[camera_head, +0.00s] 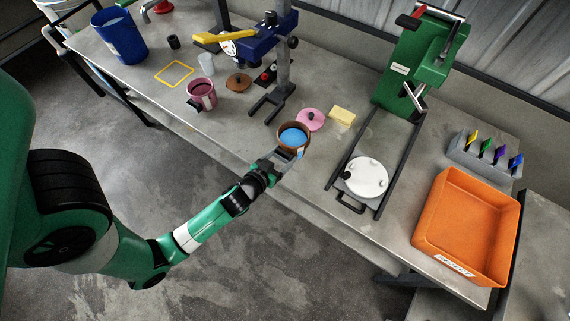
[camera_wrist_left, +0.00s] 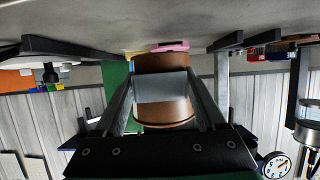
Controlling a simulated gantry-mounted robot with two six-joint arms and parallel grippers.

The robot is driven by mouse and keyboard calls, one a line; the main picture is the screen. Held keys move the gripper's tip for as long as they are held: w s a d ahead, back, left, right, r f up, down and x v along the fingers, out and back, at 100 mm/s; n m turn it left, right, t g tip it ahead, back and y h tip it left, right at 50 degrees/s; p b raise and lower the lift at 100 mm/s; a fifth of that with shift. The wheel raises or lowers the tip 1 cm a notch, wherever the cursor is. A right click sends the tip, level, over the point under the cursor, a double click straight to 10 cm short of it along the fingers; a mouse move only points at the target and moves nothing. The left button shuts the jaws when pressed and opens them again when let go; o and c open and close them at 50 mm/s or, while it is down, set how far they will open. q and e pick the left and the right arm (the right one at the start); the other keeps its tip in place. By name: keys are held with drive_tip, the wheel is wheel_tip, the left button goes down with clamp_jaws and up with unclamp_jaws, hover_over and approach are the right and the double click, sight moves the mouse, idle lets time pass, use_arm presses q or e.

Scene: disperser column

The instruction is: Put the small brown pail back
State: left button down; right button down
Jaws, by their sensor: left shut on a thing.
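The small brown pail (camera_head: 293,125) holds blue contents and is open at the top. My left gripper (camera_head: 284,160) is shut on its near side, at the front of the bench. In the left wrist view, which is upside down, the pail (camera_wrist_left: 170,112) sits between the two fingers, with a grey patch on its wall. I cannot tell whether its bottom touches the bench. A brown lid (camera_head: 238,82) with a dark knob lies farther back on the left. A yellow square outline (camera_head: 164,82) is marked on the bench, empty. My right gripper is not in view.
A maroon pail (camera_head: 201,94), pink lid (camera_head: 310,119) and yellow sponge (camera_head: 342,116) are nearby. The disperser column (camera_head: 284,75) stands behind the brown pail. A green press (camera_head: 405,75), white disc (camera_head: 367,177) and orange bin (camera_head: 466,222) are on the right. A blue bucket (camera_head: 121,38) stands far left.

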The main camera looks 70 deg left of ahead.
use_arm(q)
drive_tip(key=f, duration=0.1)
drive_tip(key=f+b, duration=0.2)
drive_tip(key=f, duration=0.1)
drive_tip(key=shift+w, duration=0.35)
drive_tip(key=shift+r, duration=0.1)
unclamp_jaws()
drive_tip(key=shift+d, duration=0.1)
